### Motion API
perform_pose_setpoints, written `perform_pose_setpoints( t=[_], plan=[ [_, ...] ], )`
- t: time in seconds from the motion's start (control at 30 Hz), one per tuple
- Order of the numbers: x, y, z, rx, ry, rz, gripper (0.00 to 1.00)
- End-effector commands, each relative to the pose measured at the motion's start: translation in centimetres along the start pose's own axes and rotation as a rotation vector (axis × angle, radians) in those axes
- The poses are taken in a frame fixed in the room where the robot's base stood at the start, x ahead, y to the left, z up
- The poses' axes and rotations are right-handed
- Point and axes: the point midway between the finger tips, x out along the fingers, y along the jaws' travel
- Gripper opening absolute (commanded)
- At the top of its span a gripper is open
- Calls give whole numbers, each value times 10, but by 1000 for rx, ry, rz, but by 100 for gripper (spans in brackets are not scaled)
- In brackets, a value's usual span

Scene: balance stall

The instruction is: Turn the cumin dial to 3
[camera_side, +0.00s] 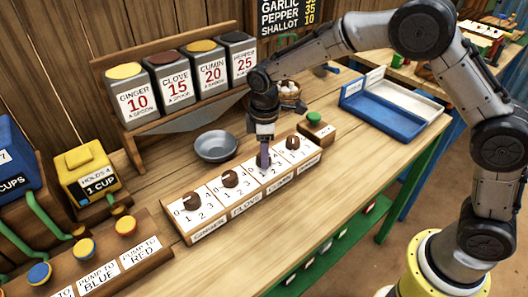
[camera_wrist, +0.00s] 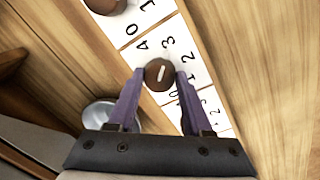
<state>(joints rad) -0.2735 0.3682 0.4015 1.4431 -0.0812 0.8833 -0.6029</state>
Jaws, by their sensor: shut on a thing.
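The cumin dial is a round brown knob on a white number card, third along the wooden dial box (camera_side: 240,222) in the side view. In the wrist view the cumin dial (camera_wrist: 160,73) sits between my purple fingers, with one on each side. My gripper (camera_side: 263,160) points straight down over it and is shut on it; it also shows in the wrist view (camera_wrist: 160,76). The dial's white line points up and slightly right in the wrist view, roughly toward the 3. In the side view my fingers hide most of this dial.
The clove dial (camera_side: 230,178) and ginger dial (camera_side: 191,201) stand to the left, the pepper dial (camera_side: 292,143) to the right. A green button (camera_side: 314,117) is beyond the box's right end. A metal bowl (camera_side: 216,146) stands behind. The table front is clear.

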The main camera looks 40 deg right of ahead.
Motion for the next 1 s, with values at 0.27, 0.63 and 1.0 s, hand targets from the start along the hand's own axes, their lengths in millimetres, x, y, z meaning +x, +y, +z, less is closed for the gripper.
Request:
perform_pose_setpoints(
  t=[0.27,0.63,1.0],
  plan=[
    [-3,1,-1,-52,9,4,0],
    [-3,1,-1,-56,9,4,0],
    [-1,1,0,-55,6,2,80]
  ],
)
